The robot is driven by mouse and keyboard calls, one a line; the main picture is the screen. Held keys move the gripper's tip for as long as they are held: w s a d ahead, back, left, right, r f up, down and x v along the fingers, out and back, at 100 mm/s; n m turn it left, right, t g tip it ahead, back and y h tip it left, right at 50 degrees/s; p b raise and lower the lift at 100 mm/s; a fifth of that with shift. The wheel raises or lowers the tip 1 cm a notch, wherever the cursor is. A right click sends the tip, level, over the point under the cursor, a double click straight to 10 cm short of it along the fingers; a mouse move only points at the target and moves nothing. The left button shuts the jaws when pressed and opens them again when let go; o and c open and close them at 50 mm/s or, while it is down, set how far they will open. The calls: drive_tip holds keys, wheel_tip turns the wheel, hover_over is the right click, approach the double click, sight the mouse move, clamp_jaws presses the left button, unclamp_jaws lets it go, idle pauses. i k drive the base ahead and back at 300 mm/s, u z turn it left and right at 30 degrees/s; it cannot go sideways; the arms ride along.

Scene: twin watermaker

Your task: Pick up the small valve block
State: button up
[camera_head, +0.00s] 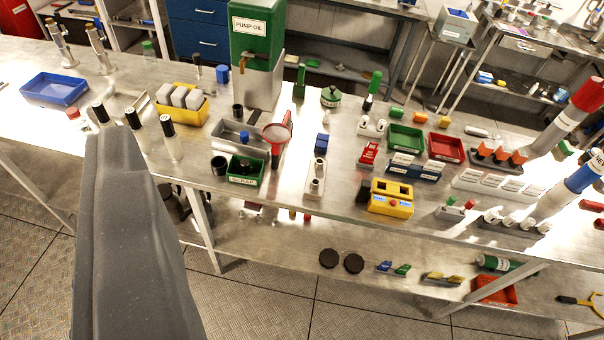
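I cannot tell for sure which thing is the small valve block. One candidate is a small grey block with a green and a red top (453,209), near the front edge of the steel bench, right of centre. Another is a small pale block with two white knobs (372,128), farther back. A longer grey block with several white knobs (516,224) stands to the right. A dark grey part of my own arm fills the lower left. The fingers of my gripper are not in view, and nothing held shows.
The steel bench (345,208) is crowded. A yellow box with a red button (391,198) and blue and white blocks (416,168) stand near the candidates. Tall cylinders (572,186) rise at the right. A green pump oil container (257,45) stands at the back. A lower shelf (370,243) holds more parts.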

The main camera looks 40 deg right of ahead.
sight(315, 179)
drive_tip(key=i, duration=1.2)
drive_tip(key=z, duration=0.25)
